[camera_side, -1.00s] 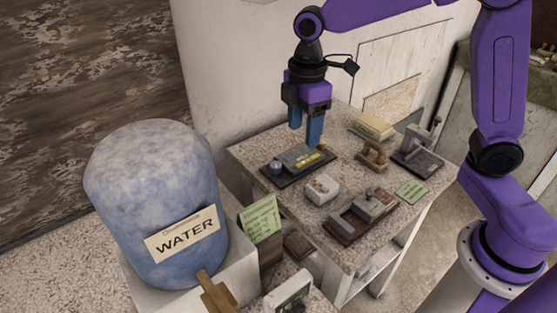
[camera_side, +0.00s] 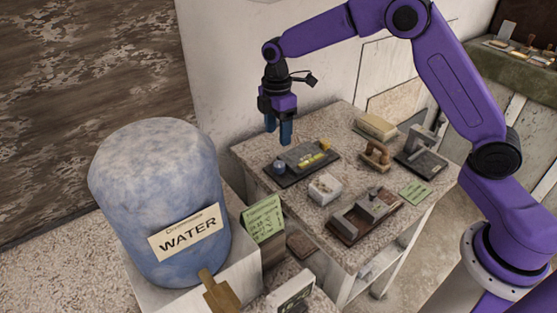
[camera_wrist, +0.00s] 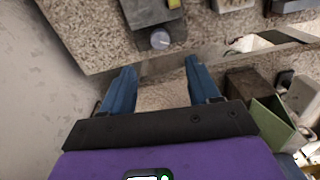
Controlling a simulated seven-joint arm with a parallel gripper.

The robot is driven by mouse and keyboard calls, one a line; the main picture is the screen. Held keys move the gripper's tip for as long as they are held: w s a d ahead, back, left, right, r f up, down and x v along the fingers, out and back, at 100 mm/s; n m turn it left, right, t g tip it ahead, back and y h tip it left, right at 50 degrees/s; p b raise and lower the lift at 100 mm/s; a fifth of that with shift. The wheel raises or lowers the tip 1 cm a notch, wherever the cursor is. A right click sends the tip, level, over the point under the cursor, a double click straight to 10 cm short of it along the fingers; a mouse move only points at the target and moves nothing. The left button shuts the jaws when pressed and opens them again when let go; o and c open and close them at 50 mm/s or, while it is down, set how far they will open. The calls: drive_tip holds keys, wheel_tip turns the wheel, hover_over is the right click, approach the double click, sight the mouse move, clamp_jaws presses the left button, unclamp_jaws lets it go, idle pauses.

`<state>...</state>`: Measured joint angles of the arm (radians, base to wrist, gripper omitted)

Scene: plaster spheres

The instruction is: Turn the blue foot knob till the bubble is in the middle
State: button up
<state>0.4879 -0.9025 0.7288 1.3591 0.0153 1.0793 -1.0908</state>
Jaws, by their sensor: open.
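The levelling device is a dark plate (camera_side: 292,181) with a grey body and yellow parts (camera_side: 311,160) on the speckled table. The blue foot knob (camera_side: 279,168) is at its left end. In the wrist view the knob (camera_wrist: 160,39) is a round blue-grey disc beyond the fingertips, roughly centred between them. My gripper (camera_side: 279,140) is above and behind the left end of the device, with its blue fingers pointing down. The bubble is too small to make out.
A whitish block (camera_side: 325,189) and a brown-based tool (camera_side: 364,214) stand in front of the device. A wooden-handled tool (camera_side: 376,155) and a metal stand (camera_side: 420,153) are to its right. A wall is close behind. A blue WATER barrel (camera_side: 160,205) stands at left.

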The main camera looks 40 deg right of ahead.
sight(279, 163)
wheel_tip(279, 163, down, 10)
drive_tip(key=shift+s+f, duration=0.15)
idle(0.4)
drive_tip(key=c, duration=1)
drive_tip(key=shift+m, duration=2.4)
drive_tip(key=shift+c, duration=0.2)
drive_tip(key=o, duration=1)
drive_tip(key=shift+o, duration=0.2)
drive_tip(key=shift+d, duration=0.15)
